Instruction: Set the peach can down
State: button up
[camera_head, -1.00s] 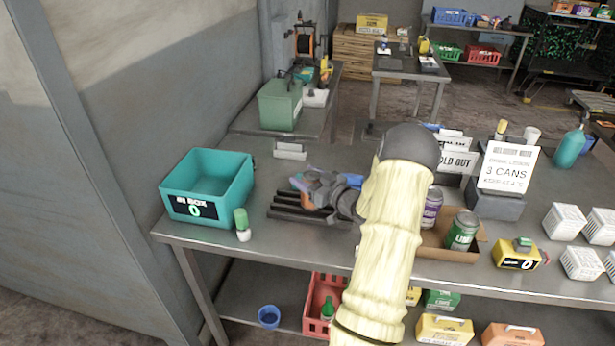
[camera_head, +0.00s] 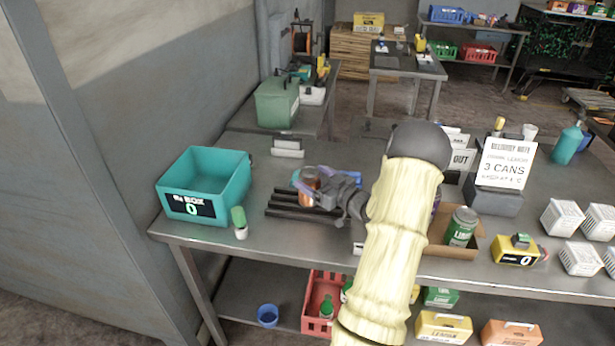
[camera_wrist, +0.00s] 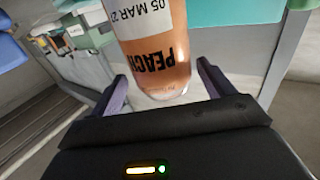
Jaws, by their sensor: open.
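The peach can (camera_head: 309,178), orange with a white label, is at the dark slatted rack (camera_head: 290,208) on the steel table. In the wrist view the can (camera_wrist: 158,50) stands between my two purple-tipped fingers, its "PEACH" lettering facing the camera. My gripper (camera_head: 318,183) is open around the can. The can's base is hidden in the head view, so I cannot tell whether it touches the rack.
A cardboard box (camera_head: 450,252) holding a green can (camera_head: 461,227) is to the right. Signs (camera_head: 505,165) and white baskets (camera_head: 562,218) stand farther right.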

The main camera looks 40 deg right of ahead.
jog(key=s, duration=0.3)
jog(key=shift+s+f+b, duration=0.1)
jog(key=shift+s+b, duration=0.15)
jog(key=shift+b, duration=0.1)
jog(key=shift+s+d, duration=0.1)
jog(key=shift+s, duration=0.2)
